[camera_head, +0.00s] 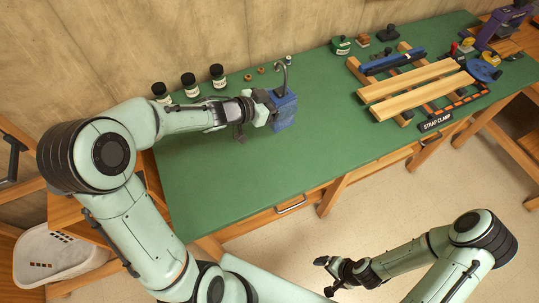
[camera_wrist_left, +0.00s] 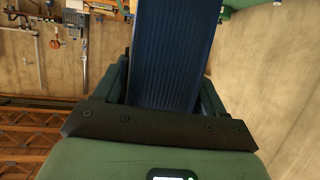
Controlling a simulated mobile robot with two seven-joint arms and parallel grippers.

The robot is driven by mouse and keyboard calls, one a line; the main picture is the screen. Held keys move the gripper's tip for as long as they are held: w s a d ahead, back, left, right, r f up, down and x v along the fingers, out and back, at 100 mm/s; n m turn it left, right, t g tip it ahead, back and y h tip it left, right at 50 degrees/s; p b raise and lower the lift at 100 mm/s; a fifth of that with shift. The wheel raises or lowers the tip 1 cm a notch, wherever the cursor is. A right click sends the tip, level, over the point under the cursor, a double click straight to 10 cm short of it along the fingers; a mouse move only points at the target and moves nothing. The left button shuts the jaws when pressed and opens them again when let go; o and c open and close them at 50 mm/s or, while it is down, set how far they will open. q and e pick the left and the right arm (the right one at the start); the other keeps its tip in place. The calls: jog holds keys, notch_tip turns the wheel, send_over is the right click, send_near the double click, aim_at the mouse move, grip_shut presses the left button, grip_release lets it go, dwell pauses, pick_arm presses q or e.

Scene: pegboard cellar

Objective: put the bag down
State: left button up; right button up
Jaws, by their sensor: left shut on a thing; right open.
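The bag is a small blue block-like thing (camera_head: 285,112) with a grey hooked handle on top, at the back of the green workbench (camera_head: 215,185). My left gripper (camera_head: 268,107) is shut on it from the left side. In the left wrist view the blue bag (camera_wrist_left: 165,55) fills the space between the fingers. It looks upright, and I cannot tell whether its base touches the bench. My right gripper (camera_head: 333,274) is open and empty, low over the floor in front of the bench.
Several dark jars (camera_head: 189,84) stand along the back edge, left of the bag. A strap clamp rig with wooden slats (camera_head: 415,88) lies to the right. The green top between is clear. A white basket (camera_head: 60,252) is at lower left.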

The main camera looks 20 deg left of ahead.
pick_arm(q)
jog(key=shift+s+a+r+m+h, duration=0.2)
jog(key=shift+a+r+m+h, duration=0.15)
jog(key=shift+r, duration=0.1)
jog(key=shift+s+a+r+m+g+h, duration=0.15)
jog(key=shift+s+a+m+g+h, duration=0.2)
jog(key=shift+s+a+g, duration=0.2)
jog(key=shift+s+a+f, duration=0.15)
jog(key=shift+a+f, duration=0.05)
jog(key=shift+s+f+b, duration=0.15)
jog(key=shift+f+b, duration=1.5)
jog(key=shift+f, duration=8.25)
pick_arm(e)
jog(key=shift+g, duration=0.3)
jog(key=shift+s+f, duration=2.05)
jog(key=shift+f, duration=0.05)
pick_arm(q)
jog(key=shift+f, duration=0.15)
jog(key=o, duration=1.2)
pick_arm(e)
jog(key=shift+s+f, duration=0.1)
jog(key=shift+f, duration=0.05)
